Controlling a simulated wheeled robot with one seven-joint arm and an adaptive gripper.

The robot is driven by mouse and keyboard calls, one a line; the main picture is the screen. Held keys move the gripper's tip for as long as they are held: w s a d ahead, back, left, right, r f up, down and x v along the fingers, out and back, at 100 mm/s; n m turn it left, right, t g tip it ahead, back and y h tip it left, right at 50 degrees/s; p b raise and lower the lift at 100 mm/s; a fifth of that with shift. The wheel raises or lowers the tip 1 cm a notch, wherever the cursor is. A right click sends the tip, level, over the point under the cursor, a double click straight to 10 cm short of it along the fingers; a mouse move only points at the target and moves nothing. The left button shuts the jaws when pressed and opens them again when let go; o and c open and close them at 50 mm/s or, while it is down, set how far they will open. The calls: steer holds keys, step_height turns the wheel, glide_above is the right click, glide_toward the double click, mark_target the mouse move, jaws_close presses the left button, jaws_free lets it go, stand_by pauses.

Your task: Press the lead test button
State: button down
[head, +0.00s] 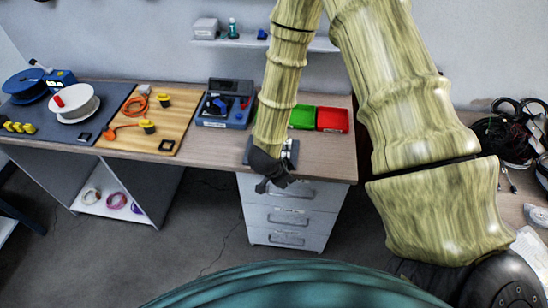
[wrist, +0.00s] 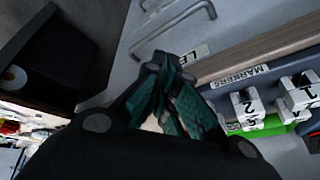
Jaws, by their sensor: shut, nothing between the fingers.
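I cannot tell for certain which part is the lead test button. A blue-grey instrument (head: 226,104) with a dark open lid and a small white label stands on the bench, left of my arm. My gripper (head: 268,185) is at the bench's front edge, above the top drawer, pointing down. In the wrist view my gripper (wrist: 168,75) is shut and empty, its teal-padded fingers together near a drawer front. Right of it are pale numbered blocks marked 2 (wrist: 245,105) and 1 (wrist: 300,88). My forearm hides part of the bench behind the gripper.
A grey drawer cabinet (head: 288,217) stands below the bench. Green (head: 303,117) and red (head: 332,120) trays lie right of my forearm. A wooden board (head: 148,117) with orange cable and yellow-black parts lies left. Cables clutter the right.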

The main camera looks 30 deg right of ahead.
steer(key=s+a+f+n+y+b, duration=0.2)
steer(key=s+f+n, duration=0.6)
steer(key=s, duration=0.4)
steer(key=s+a+f+n+g+y+b, duration=0.1)
steer(key=s+a+f+n+b, duration=0.3)
steer(key=s+f+n, duration=0.5)
step_height(320, 180, down, 3)
steer(key=s+y+b, duration=0.1)
steer(key=s, duration=0.2)
steer(key=shift+a+r+g+y, duration=0.15)
steer(key=shift+r+g+y, duration=0.05)
steer(key=shift+g+y, duration=0.1)
